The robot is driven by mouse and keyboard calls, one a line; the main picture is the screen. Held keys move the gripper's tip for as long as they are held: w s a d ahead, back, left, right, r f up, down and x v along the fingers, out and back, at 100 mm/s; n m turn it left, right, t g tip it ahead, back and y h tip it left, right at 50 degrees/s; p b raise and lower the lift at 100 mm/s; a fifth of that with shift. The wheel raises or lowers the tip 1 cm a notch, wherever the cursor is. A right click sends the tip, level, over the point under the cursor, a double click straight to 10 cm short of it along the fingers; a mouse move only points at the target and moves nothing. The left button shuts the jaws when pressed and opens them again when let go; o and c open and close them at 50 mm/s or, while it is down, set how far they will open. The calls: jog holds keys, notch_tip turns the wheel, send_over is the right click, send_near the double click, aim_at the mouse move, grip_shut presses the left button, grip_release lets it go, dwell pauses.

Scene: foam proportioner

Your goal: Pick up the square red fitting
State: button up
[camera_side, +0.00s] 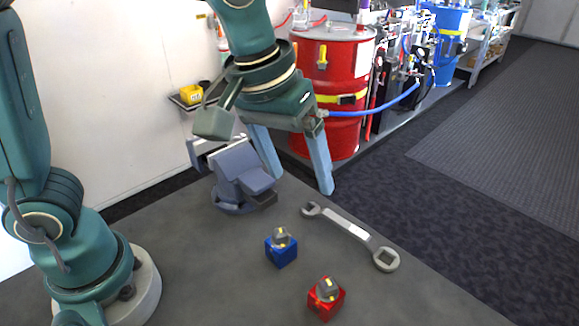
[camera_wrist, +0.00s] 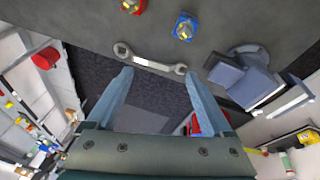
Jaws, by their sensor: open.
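The square red fitting (camera_side: 326,299), a red block with a grey and yellow top, sits on the grey table at the front in the side view. In the wrist view the red fitting (camera_wrist: 131,6) is at the top edge, partly cut off. My gripper (camera_side: 302,184) is open and empty, pointing down near the table's far edge, well behind the red fitting. Its two blue-grey fingers are spread wide in the wrist view (camera_wrist: 158,72), with nothing between them but the floor beyond.
A blue fitting (camera_side: 281,247) sits behind and left of the red one. A wrench (camera_side: 350,231) lies along the table's right side. A grey vise (camera_side: 240,180) stands left of my gripper. A red drum (camera_side: 345,90) stands beyond the table.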

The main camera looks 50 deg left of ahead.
jog(key=m+g, duration=0.1)
jog(key=g, duration=0.1)
send_over(331, 280)
jog(key=w+a, duration=0.3)
notch_tip(331, 280, down, 6)
jog(key=shift+m+g+y, duration=0.5)
jog(key=shift+m, duration=0.2)
jog(key=s+d+f, duration=0.2)
jog(key=f, duration=0.1)
jog(key=s+d+f, duration=0.1)
jog(key=f, duration=0.1)
jog(key=shift+f, duration=2.5)
grip_shut()
